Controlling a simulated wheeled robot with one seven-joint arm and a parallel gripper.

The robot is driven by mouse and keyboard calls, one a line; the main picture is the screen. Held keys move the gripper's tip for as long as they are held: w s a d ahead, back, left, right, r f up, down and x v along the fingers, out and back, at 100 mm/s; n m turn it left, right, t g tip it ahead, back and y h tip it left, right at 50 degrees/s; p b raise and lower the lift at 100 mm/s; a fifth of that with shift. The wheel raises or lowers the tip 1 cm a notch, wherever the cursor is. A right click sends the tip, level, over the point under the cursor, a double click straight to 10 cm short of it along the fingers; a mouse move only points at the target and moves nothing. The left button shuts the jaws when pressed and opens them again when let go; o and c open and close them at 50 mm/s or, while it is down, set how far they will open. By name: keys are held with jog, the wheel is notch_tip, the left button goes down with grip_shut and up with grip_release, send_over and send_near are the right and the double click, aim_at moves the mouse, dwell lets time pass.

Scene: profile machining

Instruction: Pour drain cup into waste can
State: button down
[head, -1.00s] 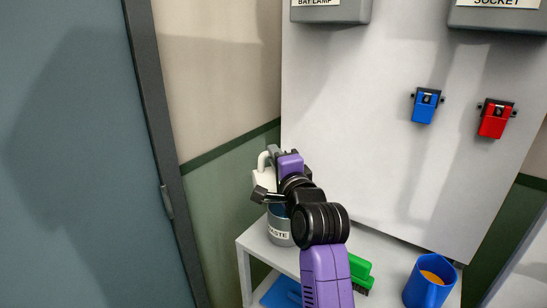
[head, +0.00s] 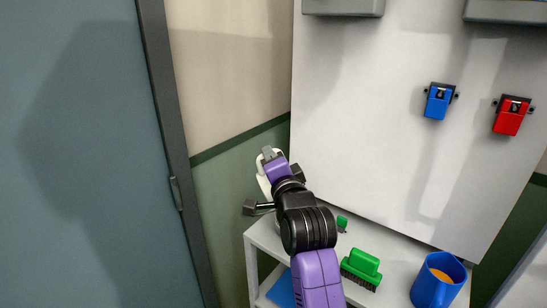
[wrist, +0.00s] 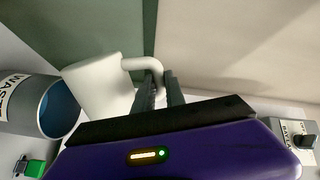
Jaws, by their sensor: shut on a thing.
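My gripper (wrist: 158,92) is shut on the handle of a white cup (wrist: 98,87). The cup is tipped, with its handle side upward. Its mouth is not clearly visible, and no liquid shows. In the head view the cup (head: 263,182) shows only in part behind my gripper (head: 268,154). The grey waste can (wrist: 18,105), with a WASTE label and dark blue inside, shows open at the left of the wrist view, below and beside the cup. In the head view my arm hides nearly all of the can.
A green brush (head: 362,266) and a blue mug (head: 430,290) with orange contents stand on the white shelf (head: 395,262). A small green thing (head: 342,222) is behind the brush. A white panel (head: 385,130) with blue (head: 438,102) and red (head: 511,116) switches stands behind.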

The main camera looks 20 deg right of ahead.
aim_at(258, 162)
jog(key=a+n, duration=0.1)
jog(key=a+f+n, duration=0.1)
jog(key=a+n, duration=0.1)
jog(key=shift+f+n, duration=0.2)
jog(key=shift+n, duration=0.1)
jog(key=a+f+n, duration=0.1)
jog(key=n, duration=0.1)
jog(key=a+f+n, duration=0.1)
jog(key=n, duration=0.1)
jog(key=shift+w+a+b, duration=0.1)
jog(key=shift+b, duration=0.2)
notch_tip(258, 162, down, 6)
jog(key=n+b, duration=0.1)
jog(key=n, duration=0.5)
jog(key=shift+r, duration=0.2)
jog(key=shift+r, duration=0.1)
notch_tip(258, 162, up, 4)
jog(key=p, duration=0.3)
